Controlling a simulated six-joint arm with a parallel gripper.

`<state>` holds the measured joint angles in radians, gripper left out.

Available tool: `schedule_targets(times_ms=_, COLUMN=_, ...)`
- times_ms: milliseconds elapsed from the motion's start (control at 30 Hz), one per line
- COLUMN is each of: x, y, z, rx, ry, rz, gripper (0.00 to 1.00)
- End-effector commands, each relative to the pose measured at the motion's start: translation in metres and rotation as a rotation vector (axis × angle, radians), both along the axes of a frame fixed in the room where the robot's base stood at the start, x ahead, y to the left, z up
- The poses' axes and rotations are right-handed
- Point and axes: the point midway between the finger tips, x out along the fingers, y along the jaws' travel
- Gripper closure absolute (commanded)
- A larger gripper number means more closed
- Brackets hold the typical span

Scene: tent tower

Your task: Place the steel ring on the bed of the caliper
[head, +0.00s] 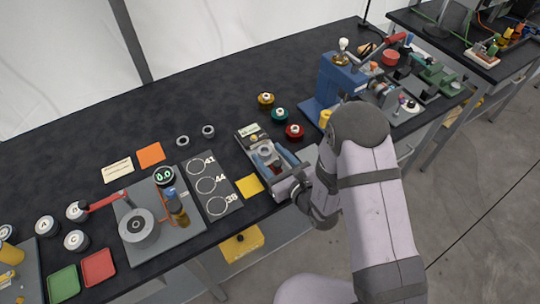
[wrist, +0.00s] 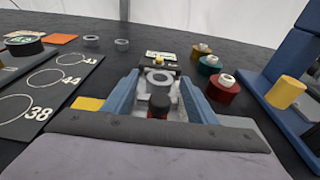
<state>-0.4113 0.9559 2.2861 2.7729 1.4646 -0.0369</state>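The caliper (head: 244,138) is a grey device with a small display, lying in front of my gripper near the table's front edge; its display (wrist: 160,54) shows in the wrist view. A grey steel ring (head: 265,149) appears to lie flat on the caliper's bed; it also shows in the wrist view (wrist: 160,76). My gripper (wrist: 160,80) has its two blue fingers spread wide, one on each side of the ring with gaps between. A dark knob with a red base (wrist: 159,106) stands between the fingers, nearer to me. The contact under the ring cannot be made out.
Two more grey rings (head: 183,141) (head: 208,131) lie behind left. Yellow, green and red round pieces (head: 293,132) stand behind right. A blue press (head: 340,78) is farther right.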

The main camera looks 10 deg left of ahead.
Motion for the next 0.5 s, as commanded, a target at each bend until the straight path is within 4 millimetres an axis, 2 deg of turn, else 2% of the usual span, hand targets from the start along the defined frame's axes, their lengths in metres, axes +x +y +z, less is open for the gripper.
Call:
schedule_targets(times_ms=367, x=0.0, y=0.0, z=0.0052, rx=0.0, ry=0.0, rz=0.0, gripper=0.48)
schedule_targets(times_ms=500, x=-0.008, y=-0.0093, z=0.0039, rx=0.0, ry=0.001, rz=-0.001, gripper=0.48)
